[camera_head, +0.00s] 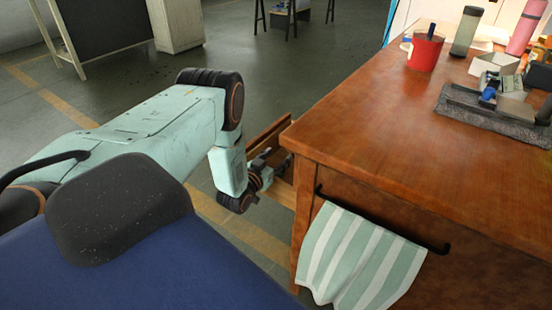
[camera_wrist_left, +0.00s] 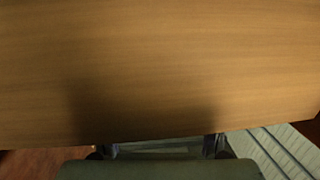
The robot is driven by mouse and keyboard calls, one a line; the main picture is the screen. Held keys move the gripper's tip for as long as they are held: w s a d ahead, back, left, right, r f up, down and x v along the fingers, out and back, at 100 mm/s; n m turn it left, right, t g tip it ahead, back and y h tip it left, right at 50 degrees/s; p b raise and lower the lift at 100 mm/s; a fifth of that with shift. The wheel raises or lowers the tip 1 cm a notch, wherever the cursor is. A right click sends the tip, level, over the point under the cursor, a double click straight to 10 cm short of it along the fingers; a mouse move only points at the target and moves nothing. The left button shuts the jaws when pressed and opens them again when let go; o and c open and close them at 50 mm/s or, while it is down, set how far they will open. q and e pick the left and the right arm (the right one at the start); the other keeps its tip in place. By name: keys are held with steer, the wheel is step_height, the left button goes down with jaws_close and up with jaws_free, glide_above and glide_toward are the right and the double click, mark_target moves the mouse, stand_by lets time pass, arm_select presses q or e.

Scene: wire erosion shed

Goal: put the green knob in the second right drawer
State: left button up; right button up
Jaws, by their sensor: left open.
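I cannot make out the green knob in either view. A wooden drawer (camera_head: 268,130) sticks out past the left side of the brown desk (camera_head: 420,130). My left gripper (camera_head: 282,165) is open at this drawer, partly hidden by its own wrist and the desk corner. In the left wrist view, its two dark fingertips (camera_wrist_left: 158,148) stand apart at the bottom edge of a plain wooden surface (camera_wrist_left: 160,60) that fills most of the view. I cannot tell which part of the drawer this is. My right gripper is out of view.
A striped towel (camera_head: 355,258) hangs from a dark bar on the desk front. On the desktop are a red cup (camera_head: 425,52), a grey-green bottle (camera_head: 466,32), a pink bottle (camera_head: 527,28) and a dark mat (camera_head: 470,105) with small items. The desktop's near part is clear.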

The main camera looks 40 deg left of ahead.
arm_select(q)
steer(key=shift+r+p, duration=0.65)
steer(key=p+v, duration=0.4)
steer(key=v, duration=0.8)
steer(key=shift+f, duration=0.1)
